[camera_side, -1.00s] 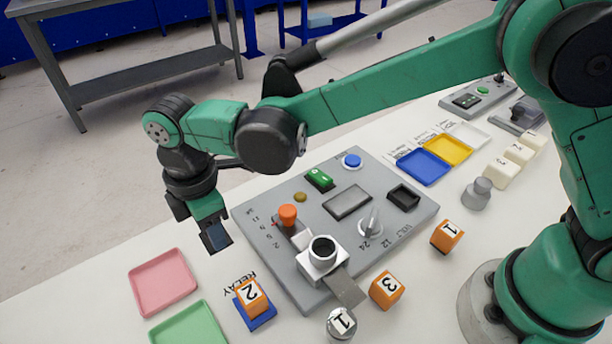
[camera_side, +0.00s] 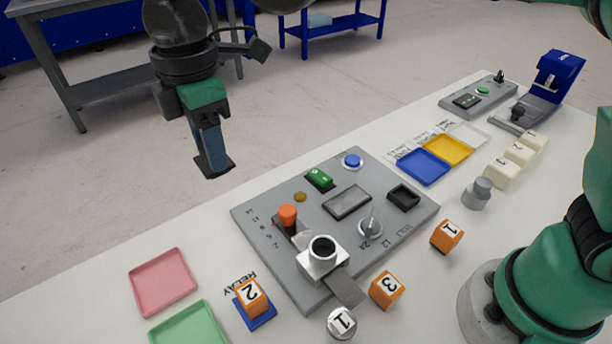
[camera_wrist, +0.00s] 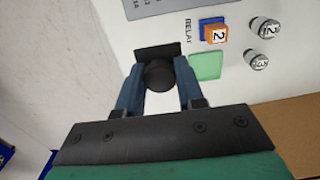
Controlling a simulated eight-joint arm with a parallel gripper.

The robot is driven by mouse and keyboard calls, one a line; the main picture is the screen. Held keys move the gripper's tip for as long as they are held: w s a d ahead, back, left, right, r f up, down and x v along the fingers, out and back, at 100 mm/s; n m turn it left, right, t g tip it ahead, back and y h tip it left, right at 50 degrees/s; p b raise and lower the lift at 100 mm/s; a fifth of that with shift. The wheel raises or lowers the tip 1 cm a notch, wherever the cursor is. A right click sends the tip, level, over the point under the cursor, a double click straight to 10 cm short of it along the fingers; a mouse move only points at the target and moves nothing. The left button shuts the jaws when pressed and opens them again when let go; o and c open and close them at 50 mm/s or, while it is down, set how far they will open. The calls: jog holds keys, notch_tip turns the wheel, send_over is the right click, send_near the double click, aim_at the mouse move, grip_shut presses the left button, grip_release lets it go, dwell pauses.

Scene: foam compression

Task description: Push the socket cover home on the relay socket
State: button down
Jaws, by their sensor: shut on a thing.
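An orange block marked 2 (camera_side: 251,296), apparently the socket cover, sits on a blue base (camera_side: 263,320) beside the RELAY label. In the wrist view the block (camera_wrist: 216,34) and blue base (camera_wrist: 203,20) lie at the upper right, away from my gripper. I cannot tell how far the block sits down on the base. My gripper (camera_side: 212,155) is high at the upper left of the side view. Its blue fingers (camera_wrist: 159,85) are shut on a dark tool with a round knob (camera_wrist: 159,76) and a flat plate (camera_wrist: 158,51). The tool touches nothing below.
A grey panel (camera_side: 290,260) with an orange knob (camera_side: 287,216) and a white ring block (camera_side: 312,262) fills the middle. Orange blocks 3 (camera_side: 386,290) and 1 (camera_side: 446,236) stand right of the relay base. Pink (camera_side: 162,282) and green (camera_side: 190,328) trays lie left.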

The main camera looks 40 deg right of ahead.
jog(key=s+d, duration=0.5)
jog(key=d, duration=0.8)
jog(key=s+d, duration=0.5)
jog(key=d, duration=0.8)
jog(key=shift+f, duration=5.95)
jog(key=shift+f, duration=0.8)
jog(key=shift+c, duration=2.4)
grip_release()
